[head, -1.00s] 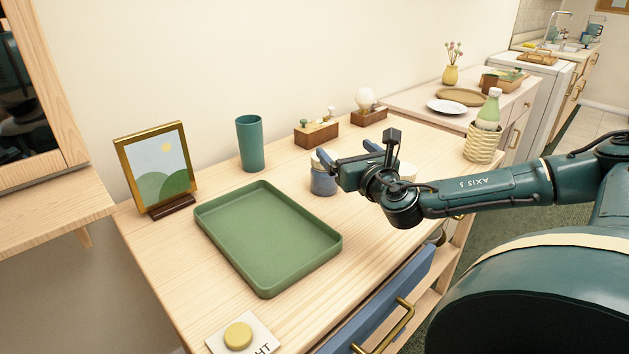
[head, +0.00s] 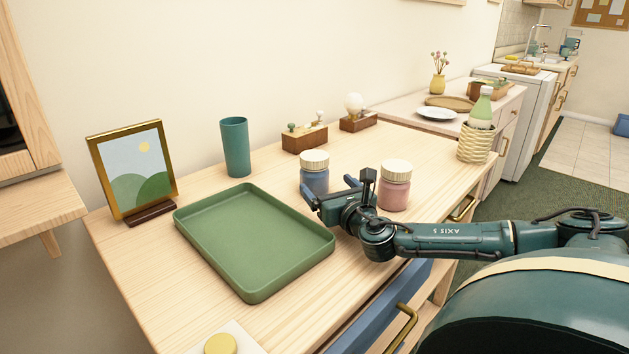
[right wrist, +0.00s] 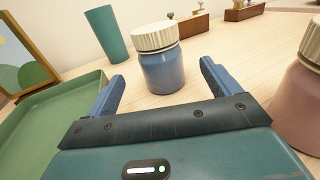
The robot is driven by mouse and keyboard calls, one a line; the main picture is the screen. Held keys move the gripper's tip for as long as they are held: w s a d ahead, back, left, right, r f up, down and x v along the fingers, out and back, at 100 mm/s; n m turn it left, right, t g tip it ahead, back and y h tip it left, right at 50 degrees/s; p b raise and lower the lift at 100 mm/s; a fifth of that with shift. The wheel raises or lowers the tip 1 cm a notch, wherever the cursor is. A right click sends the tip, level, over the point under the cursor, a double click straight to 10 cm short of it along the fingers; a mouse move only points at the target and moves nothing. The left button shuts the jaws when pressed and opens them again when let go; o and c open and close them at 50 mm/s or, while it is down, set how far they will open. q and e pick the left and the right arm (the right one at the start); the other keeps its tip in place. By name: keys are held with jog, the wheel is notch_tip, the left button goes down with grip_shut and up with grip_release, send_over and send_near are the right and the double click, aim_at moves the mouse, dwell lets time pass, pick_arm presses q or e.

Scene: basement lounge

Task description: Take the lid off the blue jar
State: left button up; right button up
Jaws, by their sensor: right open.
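The blue jar (head: 314,182) stands upright on the wooden table, with its ribbed cream lid (head: 315,160) on top. In the right wrist view the blue jar (right wrist: 162,72) and its lid (right wrist: 154,36) are just beyond the fingertips, between their lines. My right gripper (head: 333,190) is low over the table in front of the jar. In the right wrist view its two blue fingers (right wrist: 160,80) are spread with nothing between them. My left gripper is not in view.
A pink jar (head: 394,192) with a cream lid stands close right of my gripper. A green tray (head: 250,290) lies left. Behind are a teal cup (head: 236,147) and wooden blocks (head: 304,138). A picture frame (head: 133,170) stands far left.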

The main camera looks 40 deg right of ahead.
aim_at(321, 178)
jog(key=x, duration=0.4)
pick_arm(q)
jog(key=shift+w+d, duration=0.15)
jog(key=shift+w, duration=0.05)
pick_arm(e)
jog(key=shift+w+d, duration=0.2)
jog(key=shift+w, duration=0.5)
jog(key=shift+c, duration=0.6)
jog(key=c, duration=1.1)
notch_tip(321, 178, up, 9)
jog(key=p, duration=0.2)
jog(key=shift+p, duration=0.4)
jog(key=shift+c, duration=0.2)
jog(key=shift+r, duration=0.55)
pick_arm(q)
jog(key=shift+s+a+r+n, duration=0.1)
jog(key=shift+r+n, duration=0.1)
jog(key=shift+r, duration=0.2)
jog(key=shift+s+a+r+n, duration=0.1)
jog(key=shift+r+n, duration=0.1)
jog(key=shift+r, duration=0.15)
